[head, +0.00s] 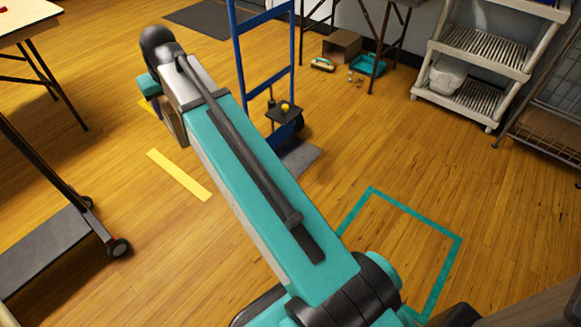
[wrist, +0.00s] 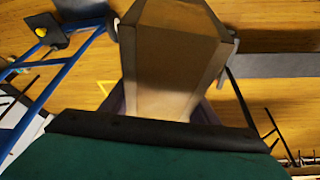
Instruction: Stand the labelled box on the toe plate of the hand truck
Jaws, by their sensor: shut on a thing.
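The brown cardboard box (wrist: 172,50) fills the middle of the wrist view, between the fingers of my gripper (wrist: 165,108), which is shut on it. In the head view only a small part of the box (head: 174,122) shows, beside the end of my arm. No label can be read on it. The blue hand truck (head: 238,62) stands upright to the right of my gripper, apart from the box. Its grey toe plate (head: 300,158) lies low at the floor, partly hidden behind my arm. The hand truck's blue frame (wrist: 62,75) also shows at the left of the wrist view.
A yellow floor strip (head: 180,175) lies left of my arm, and a teal tape outline (head: 415,215) lies to the right. A flat cart (head: 45,250) stands at the left. A white shelf rack (head: 480,55) and an open carton (head: 341,46) are at the back. Floor right of the truck is clear.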

